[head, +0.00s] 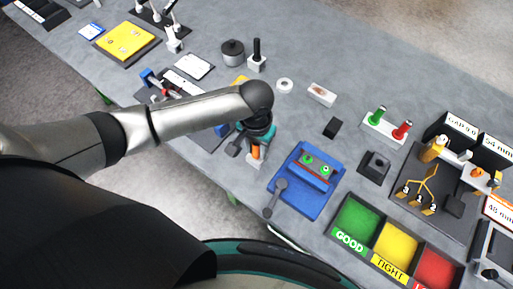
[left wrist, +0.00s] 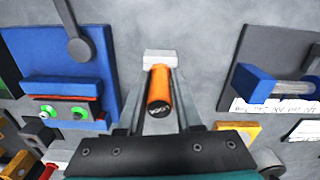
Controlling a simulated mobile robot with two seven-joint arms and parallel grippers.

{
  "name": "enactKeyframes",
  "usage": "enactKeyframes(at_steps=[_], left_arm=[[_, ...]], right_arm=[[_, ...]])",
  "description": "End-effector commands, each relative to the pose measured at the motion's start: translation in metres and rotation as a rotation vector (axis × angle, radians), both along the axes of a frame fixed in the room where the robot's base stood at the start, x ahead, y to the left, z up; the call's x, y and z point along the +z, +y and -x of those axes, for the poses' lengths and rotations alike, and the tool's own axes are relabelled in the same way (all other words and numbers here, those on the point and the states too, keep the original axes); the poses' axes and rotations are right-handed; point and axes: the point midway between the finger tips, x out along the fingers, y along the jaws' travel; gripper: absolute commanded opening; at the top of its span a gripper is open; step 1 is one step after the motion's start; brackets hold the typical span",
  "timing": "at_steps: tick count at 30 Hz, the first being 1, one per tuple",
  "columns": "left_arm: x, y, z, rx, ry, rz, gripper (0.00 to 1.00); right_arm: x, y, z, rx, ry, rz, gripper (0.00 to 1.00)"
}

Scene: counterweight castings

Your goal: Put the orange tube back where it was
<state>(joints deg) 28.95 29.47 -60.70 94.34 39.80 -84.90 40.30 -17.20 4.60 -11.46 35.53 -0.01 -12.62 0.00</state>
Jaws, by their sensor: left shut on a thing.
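The orange tube (head: 256,152) is between the fingers of my left gripper (head: 254,155), low over the grey bench near its front edge. In the left wrist view the orange tube (left wrist: 160,88) shows its dark, marked end toward the camera. My left gripper (left wrist: 160,78) is shut on it, one finger on each side. A pale block (left wrist: 160,58) sits at the tube's far end. I cannot tell whether the tube is seated in this block or only close to it. My right gripper is in neither view.
A blue fixture (head: 312,199) with a grey lever and green round parts stands to the right. Green, yellow and red bins (head: 355,222) lie farther right. A blue-jawed clamp (left wrist: 258,85) is at the right in the wrist view. Bare bench lies around the pale block.

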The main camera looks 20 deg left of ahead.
Motion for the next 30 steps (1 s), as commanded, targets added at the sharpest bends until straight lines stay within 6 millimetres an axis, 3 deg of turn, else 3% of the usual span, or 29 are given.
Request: enactKeyframes(at_steps=[13,14,15,21,30], left_arm=[[-0.0064,-0.0003,0.0002,0.000,0.000,0.001,0.00],[-0.0059,-0.0003,-0.0001,0.000,-0.001,0.001,0.37],[-0.0058,-0.0003,-0.0001,0.000,-0.001,0.001,0.42],[-0.0056,-0.0001,-0.0001,0.000,0.000,0.001,0.64],[-0.0030,0.0002,-0.0006,0.000,-0.001,0.000,0.64]], right_arm=[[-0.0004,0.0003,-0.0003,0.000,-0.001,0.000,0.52],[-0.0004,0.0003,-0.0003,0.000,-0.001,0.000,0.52],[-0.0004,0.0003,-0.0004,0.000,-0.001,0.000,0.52],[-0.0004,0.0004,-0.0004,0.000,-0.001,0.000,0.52],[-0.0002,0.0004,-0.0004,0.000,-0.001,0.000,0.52]])
